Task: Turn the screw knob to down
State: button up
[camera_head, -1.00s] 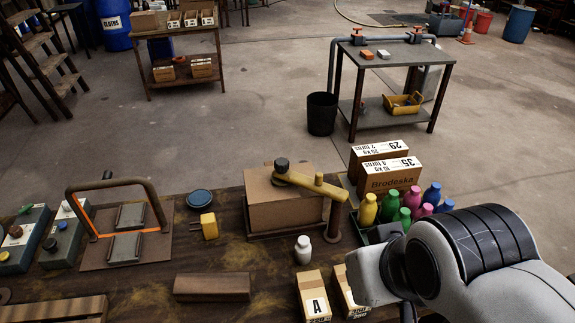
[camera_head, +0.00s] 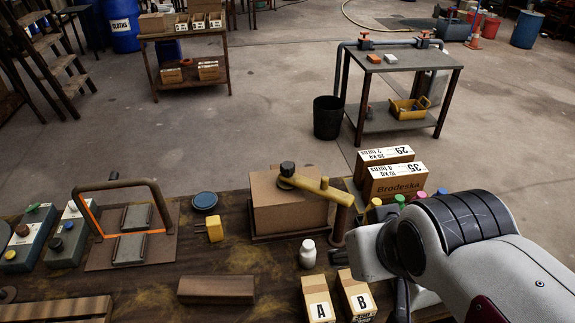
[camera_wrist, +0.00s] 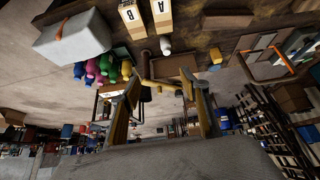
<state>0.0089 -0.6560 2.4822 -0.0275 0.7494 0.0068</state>
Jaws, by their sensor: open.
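A black screw knob (camera_head: 287,169) sits on top of the free end of a yellow bar (camera_head: 318,187). The bar is carried by a brown post (camera_head: 339,222) at its right and reaches over a cardboard box (camera_head: 286,209) on the bench. My gripper (camera_wrist: 162,82) shows in the wrist view with its two fingers spread apart and nothing between them. The yellow bar also shows there beyond the fingertips, apart from them. In the head view my arm is at the right, and the gripper's fingers cannot be made out.
A white bottle (camera_head: 308,253) stands near the post. Cartons A (camera_head: 318,299) and B (camera_head: 357,296) stand in front. Colored bottles (camera_wrist: 105,68) are partly hidden by my arm in the head view. A yellow plug (camera_head: 215,229) and a framed handle (camera_head: 125,187) lie left.

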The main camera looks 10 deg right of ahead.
jog(key=w+d+n+t, duration=0.15)
jog(key=w+t, duration=0.35)
jog(key=w, duration=1.7)
jog(key=n+t+y, duration=0.2)
jog(key=t+y, duration=0.3)
jog(key=t, duration=0.1)
send_over(291, 170)
jog(key=s, duration=0.3)
notch_tip(291, 170, down, 9)
jog(key=shift+d, duration=0.3)
jog(key=shift+w+r+m, duration=0.1)
jog(key=shift+m, duration=0.15)
jog(key=shift+f, duration=3.6)
jog(key=shift+x, duration=2.55)
jog(key=shift+r, duration=0.1)
